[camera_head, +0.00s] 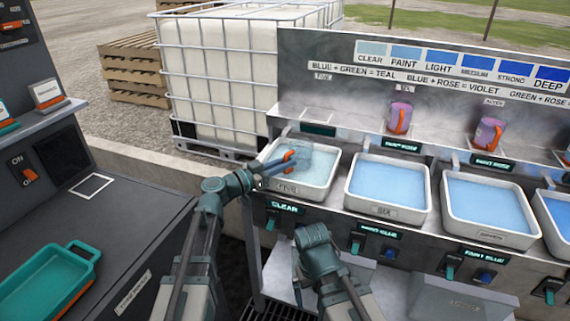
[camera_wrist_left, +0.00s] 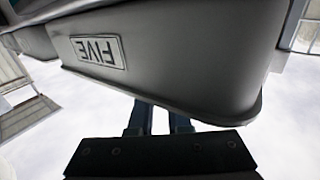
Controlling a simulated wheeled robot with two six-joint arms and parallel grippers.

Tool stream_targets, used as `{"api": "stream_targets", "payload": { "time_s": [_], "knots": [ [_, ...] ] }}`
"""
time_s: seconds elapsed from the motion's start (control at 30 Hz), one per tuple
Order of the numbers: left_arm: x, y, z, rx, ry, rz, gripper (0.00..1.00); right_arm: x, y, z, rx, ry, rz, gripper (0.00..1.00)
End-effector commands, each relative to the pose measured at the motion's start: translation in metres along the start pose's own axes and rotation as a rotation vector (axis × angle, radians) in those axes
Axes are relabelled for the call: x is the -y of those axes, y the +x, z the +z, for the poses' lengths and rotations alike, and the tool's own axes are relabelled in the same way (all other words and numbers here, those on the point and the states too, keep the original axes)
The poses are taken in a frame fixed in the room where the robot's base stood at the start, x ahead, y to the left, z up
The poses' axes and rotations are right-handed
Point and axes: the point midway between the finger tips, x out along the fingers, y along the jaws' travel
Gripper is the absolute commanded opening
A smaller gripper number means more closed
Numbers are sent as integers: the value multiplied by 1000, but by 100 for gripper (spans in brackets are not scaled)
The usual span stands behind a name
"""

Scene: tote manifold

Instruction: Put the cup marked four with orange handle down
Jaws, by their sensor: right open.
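A clear, bluish cup (camera_head: 304,154) with an orange handle (camera_head: 289,156) is at the left side of the white tub labelled FIVE (camera_head: 308,195), over its pale liquid. I cannot read a mark on it, nor tell whether it touches the tub. My left gripper (camera_head: 280,165) reaches over the tub's left rim and is shut on the cup's handle. In the left wrist view its two fingers (camera_wrist_left: 160,120) run behind the tub's upside-down wall (camera_wrist_left: 180,65), which hides their tips and the cup. My right gripper (camera_head: 312,237) is open, low in front of the tubs, its fingers barely visible.
Tubs of blue liquid labelled SIX (camera_head: 388,211) and SEVEN (camera_head: 489,236) stand to the right. Purple cups with orange handles (camera_head: 399,118) (camera_head: 488,134) stand on the shelf behind. A teal tray (camera_head: 45,285) lies on the left counter. Switches line the front panel.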

Motion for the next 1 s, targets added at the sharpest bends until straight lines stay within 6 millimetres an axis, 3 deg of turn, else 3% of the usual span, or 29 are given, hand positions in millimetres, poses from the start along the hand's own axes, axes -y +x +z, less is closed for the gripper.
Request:
{"api": "stream_targets", "payload": {
  "time_s": [0.03, 0.13, 0.43, 0.6, 1.0],
  "knots": [
    [-2, -1, 3, 6, -2, 3, 27, 0, 1, 0, 0, 0, 0, 100],
    [-2, -1, 3, 7, -2, 3, 42, 0, 1, 0, 0, 0, 0, 100],
    [-3, -1, 2, 9, -3, 5, 42, 0, 0, 0, 0, 0, 0, 100],
    [-3, -1, -15, 7, -3, 4, 42, -2, -16, 1, 0, 0, 0, 100],
    [-2, -87, -10, 5, -2, -1, 42, -1, -11, 1, 0, 0, 0, 100]
  ]
}}
